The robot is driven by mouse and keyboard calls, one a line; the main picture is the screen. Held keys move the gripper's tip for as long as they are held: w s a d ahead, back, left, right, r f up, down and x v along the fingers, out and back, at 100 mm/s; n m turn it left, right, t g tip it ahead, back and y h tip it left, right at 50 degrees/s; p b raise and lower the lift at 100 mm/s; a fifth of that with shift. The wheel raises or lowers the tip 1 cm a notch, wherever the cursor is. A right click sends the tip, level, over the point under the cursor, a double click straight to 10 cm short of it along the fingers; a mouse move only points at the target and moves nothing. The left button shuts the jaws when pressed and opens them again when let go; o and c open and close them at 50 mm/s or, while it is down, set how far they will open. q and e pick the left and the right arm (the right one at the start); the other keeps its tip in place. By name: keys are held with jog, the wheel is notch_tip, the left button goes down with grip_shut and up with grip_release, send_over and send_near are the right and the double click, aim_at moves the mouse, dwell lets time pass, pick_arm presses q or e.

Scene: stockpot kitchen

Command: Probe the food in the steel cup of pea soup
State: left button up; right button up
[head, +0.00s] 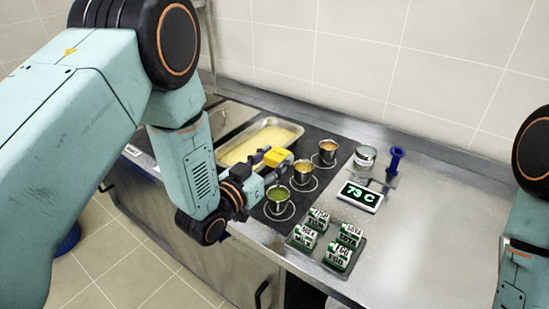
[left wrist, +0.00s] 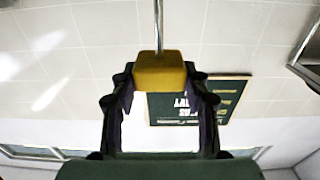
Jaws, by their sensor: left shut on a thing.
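The steel cup of pea soup (head: 278,204) has green contents and stands on the dark counter strip, nearest of three steel cups. My left gripper (head: 268,160) is shut on the yellow handle (head: 278,156) of a probe, above and behind the green cup in the head view. The left wrist view shows the yellow handle (left wrist: 160,72) between both fingers, with a thin metal rod (left wrist: 158,25) extending from it. The rod's tip is out of view there, and I cannot make out the rod in the head view. My right gripper is not in view.
Two cups with orange contents (head: 303,174) (head: 328,153) stand behind. A tray of yellow food (head: 290,124) is behind the gripper. A display (head: 360,196) reads 79 C. A steel container (head: 365,157), a blue holder (head: 395,161) and labelled blocks (head: 338,256) stand to the right.

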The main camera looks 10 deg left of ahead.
pick_arm(q)
jog(key=shift+s+d+f+b, duration=0.1)
jog(key=shift+d+f+b, duration=0.2)
jog(key=shift+f+b, duration=0.45)
notch_tip(320, 180, down, 4)
jog(key=shift+a+f+b, duration=0.1)
jog(key=shift+b, duration=1.15)
jog(key=shift+a, duration=0.15)
